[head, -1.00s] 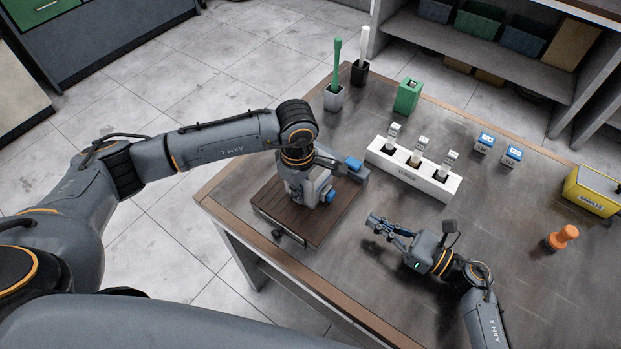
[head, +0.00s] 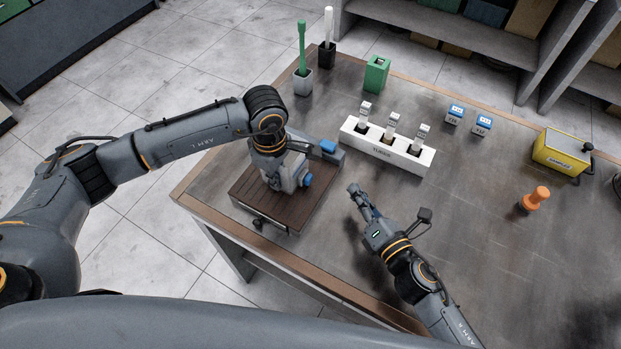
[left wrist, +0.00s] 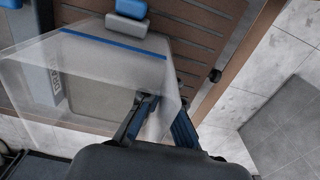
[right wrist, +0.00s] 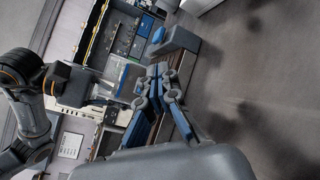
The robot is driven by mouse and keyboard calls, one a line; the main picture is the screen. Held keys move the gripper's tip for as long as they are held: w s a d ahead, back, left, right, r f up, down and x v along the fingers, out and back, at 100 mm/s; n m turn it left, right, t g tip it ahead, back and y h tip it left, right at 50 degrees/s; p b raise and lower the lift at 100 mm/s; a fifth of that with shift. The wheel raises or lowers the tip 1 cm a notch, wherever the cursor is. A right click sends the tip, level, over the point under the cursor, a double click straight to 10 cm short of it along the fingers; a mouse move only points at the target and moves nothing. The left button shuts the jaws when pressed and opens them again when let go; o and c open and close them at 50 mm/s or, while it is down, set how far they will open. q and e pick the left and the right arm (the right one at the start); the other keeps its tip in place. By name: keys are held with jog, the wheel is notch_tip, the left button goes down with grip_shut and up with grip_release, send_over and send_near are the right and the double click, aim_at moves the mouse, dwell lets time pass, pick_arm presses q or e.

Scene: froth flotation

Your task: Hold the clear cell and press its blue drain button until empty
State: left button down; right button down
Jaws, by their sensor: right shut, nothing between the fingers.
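The clear cell (left wrist: 95,85) is a transparent box with a blue line in the left wrist view, above a brown slatted platform. The fingers of my left gripper (left wrist: 164,108) straddle its near corner; whether they clamp it is unclear. In the head view, my left gripper (head: 275,160) is over the grey unit on the platform and hides part of it. A round blue button (head: 307,180) faces right on this unit. A blue block (head: 328,146) sits behind it on a grey bracket. My right gripper (head: 356,190) is shut and empty, right of the button and apart from it; its fingertips (right wrist: 158,75) meet in the right wrist view.
A white rack (head: 392,152) with three capped vials stands behind my right gripper. A green box (head: 376,73), two small blue-topped boxes, a yellow sample box (head: 562,152) and an orange object (head: 535,198) stand further off. The tabletop right of my right gripper is clear.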

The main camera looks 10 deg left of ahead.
aim_at(312, 179)
jog(key=s+m+h, duration=0.1)
jog(key=m, duration=0.1)
jog(key=s+d+f+m+h, duration=0.1)
jog(key=m, duration=0.1)
jog(key=shift+s+f+h, duration=0.15)
jog(key=shift+h, duration=0.15)
jog(key=shift+a, duration=0.1)
jog(key=shift+w+a, duration=0.5)
jog(key=shift+a, duration=0.85)
jog(key=shift+w+a, duration=0.45)
jog(key=shift+a, duration=0.95)
jog(key=shift+w+a, duration=0.5)
jog(key=shift+a, duration=0.85)
jog(key=shift+a, duration=0.1)
jog(key=shift+w+a, duration=0.1)
jog(key=shift+a, duration=0.2)
jog(key=shift+w+a, duration=0.2)
jog(key=shift+a, duration=0.55)
dwell(2.0)
